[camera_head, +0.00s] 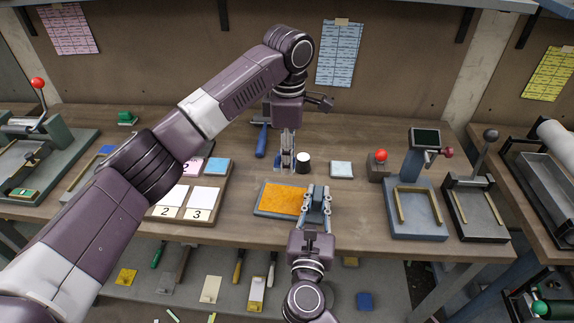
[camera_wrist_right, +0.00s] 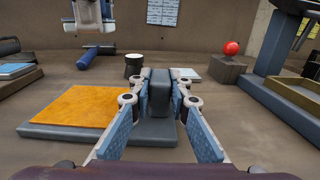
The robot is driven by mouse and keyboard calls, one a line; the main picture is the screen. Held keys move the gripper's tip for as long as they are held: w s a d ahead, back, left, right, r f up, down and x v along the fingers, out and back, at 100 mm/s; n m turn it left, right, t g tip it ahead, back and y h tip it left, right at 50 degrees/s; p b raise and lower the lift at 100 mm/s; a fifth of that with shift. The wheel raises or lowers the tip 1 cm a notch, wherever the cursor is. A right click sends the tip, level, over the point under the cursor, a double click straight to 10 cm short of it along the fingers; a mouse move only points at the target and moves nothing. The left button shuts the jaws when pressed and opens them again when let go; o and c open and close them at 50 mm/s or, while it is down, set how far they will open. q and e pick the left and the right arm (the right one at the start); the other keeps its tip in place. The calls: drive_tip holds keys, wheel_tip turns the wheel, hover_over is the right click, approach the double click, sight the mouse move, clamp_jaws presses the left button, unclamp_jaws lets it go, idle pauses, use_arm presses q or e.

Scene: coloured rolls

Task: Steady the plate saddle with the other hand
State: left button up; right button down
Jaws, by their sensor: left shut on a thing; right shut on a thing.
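The plate saddle (camera_head: 264,208) is a low blue-grey base on the bench, with an orange plate (camera_head: 285,198) lying flat on it. In the right wrist view the saddle (camera_wrist_right: 60,132) has an upright dark block (camera_wrist_right: 159,95) at its right end. My right gripper (camera_head: 317,194) is shut on that block; its fingers (camera_wrist_right: 160,115) stand on either side of it. My left gripper (camera_head: 286,163) is above the bench behind the saddle, pointing down. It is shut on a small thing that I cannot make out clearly. Its lower end also shows in the right wrist view (camera_wrist_right: 90,20).
A red-knobbed block (camera_head: 379,167) and a grey fixture (camera_head: 415,210) are to the right. A numbered tray (camera_head: 222,205) is to the left. A blue handle (camera_head: 261,141) lies behind.

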drive_tip(key=shift+f, duration=0.45)
use_arm(q)
drive_tip(key=w+a+r, duration=0.3)
drive_tip(key=a+r, duration=0.1)
drive_tip(key=a, duration=0.2)
drive_tip(key=shift+w, duration=0.2)
idle(0.4)
drive_tip(key=shift+a, duration=0.1)
use_arm(e)
drive_tip(key=c, duration=2.1)
unclamp_jaws()
use_arm(q)
drive_tip(key=shift+w+f, duration=0.15)
drive_tip(key=shift+w, duration=0.05)
use_arm(e)
drive_tip(key=o, duration=0.4)
drive_tip(key=shift+w+r, duration=0.15)
drive_tip(key=shift+c, duration=0.2)
use_arm(q)
drive_tip(key=shift+s, duration=0.1)
use_arm(e)
drive_tip(key=shift+s+r, duration=0.1)
drive_tip(key=shift+s, duration=0.1)
